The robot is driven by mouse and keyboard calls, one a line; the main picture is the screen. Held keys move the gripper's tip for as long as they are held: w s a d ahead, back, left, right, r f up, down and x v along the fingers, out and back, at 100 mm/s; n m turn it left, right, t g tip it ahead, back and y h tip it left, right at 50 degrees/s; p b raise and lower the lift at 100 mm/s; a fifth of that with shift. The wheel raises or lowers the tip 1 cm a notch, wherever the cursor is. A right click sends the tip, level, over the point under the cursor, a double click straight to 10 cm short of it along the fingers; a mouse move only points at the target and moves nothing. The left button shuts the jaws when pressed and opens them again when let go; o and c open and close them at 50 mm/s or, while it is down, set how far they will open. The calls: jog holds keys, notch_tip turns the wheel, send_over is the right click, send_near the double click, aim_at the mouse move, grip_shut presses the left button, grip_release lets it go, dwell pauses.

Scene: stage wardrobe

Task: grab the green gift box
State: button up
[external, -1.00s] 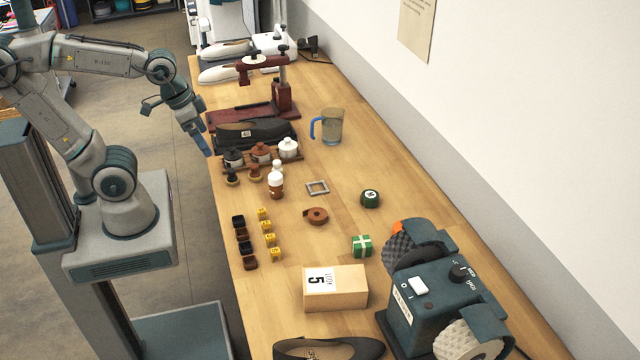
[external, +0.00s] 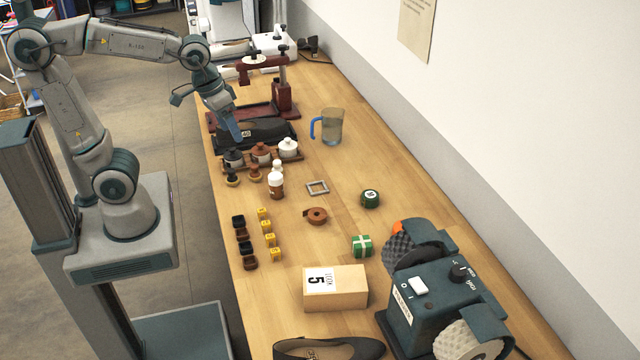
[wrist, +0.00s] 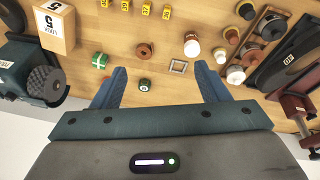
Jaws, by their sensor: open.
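The green gift box (external: 362,245) is a small cube with a white ribbon.
A wooden box marked 5 (external: 336,288) stands just in front of the gift box, and the grinder (external: 440,300) is to its right. A dark green round item (external: 370,198), a brown tape roll (external: 315,215) and a glass mug (external: 332,128) stand farther back.

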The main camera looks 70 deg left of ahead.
jog(key=w+d+n+g, duration=0.1)
jog(key=w+d+n, duration=0.2)
jog(key=w, duration=0.6)
jog(key=n+g+b, duration=0.2)
jog(key=n+b, duration=0.1)
jog(key=n, duration=0.7)
send_over(362, 240)
notch_tip(362, 240, down, 16)
jog(key=shift+y, duration=0.3)
jog(key=f, duration=0.7)
jog(key=shift+w+f+p, duration=0.3)
jog(key=shift+f+p, duration=0.05)
jog(key=shift+p, duration=0.05)
jog(key=shift+s+f+p, duration=0.15)
jog(key=shift+f+p, duration=0.35)
jog(key=shift+f, duration=0.95)
jog(key=shift+s+f+p, duration=0.15)
jog(key=shift+f+p, duration=0.35)
jog(key=shift+f, duration=0.95)
jog(key=c, duration=1.1)
